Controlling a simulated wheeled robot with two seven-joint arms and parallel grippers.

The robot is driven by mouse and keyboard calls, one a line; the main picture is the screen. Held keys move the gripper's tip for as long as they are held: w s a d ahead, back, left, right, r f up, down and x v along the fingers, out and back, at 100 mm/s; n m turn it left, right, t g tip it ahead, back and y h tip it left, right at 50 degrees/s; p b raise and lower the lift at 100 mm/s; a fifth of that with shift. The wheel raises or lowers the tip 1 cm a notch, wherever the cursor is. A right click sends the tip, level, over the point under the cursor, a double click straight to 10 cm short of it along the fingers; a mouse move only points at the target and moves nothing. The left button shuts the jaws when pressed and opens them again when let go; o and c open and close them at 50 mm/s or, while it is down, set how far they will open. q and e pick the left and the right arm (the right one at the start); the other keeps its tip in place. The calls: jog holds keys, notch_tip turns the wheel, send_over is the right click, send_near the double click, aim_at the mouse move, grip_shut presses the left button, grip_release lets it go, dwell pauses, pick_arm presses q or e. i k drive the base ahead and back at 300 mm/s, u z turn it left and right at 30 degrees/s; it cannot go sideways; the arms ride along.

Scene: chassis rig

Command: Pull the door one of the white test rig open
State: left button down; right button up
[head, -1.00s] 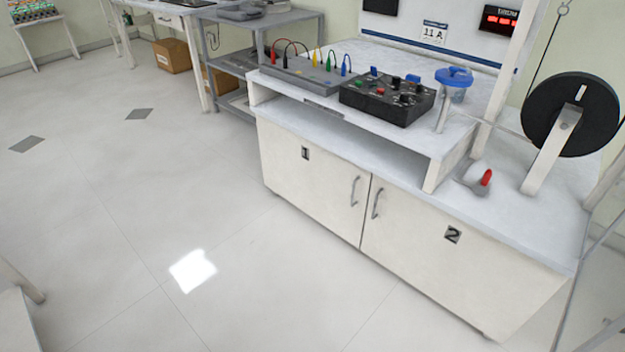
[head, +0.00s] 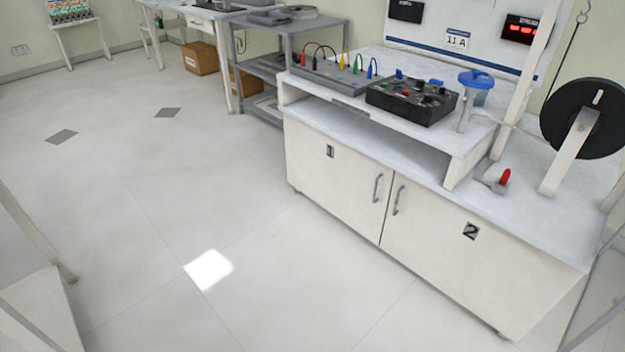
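The white test rig (head: 462,187) stands at the right of the head view. Its lower cabinet has two closed doors side by side. Door one (head: 325,182), marked with a black "1", is the left door, and its curved grey handle (head: 377,188) is near its right edge. Door two (head: 465,262), marked "2", is to the right, with its own handle (head: 398,199) near its left edge. Neither of my grippers shows in the view.
A black control box (head: 412,100), a blue-lidded container (head: 476,84) and a black wheel (head: 583,118) are on the rig. A grey shelf unit (head: 290,35) stands behind its left end. White furniture (head: 40,310) is at the lower left. The floor (head: 150,215) before door one is clear.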

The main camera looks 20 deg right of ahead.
aim_at(354, 186)
jog(key=u, duration=0.65)
jog(key=i, duration=2)
jog(key=z, duration=1)
jog(key=i, duration=1.15)
jog(key=z, duration=1.25)
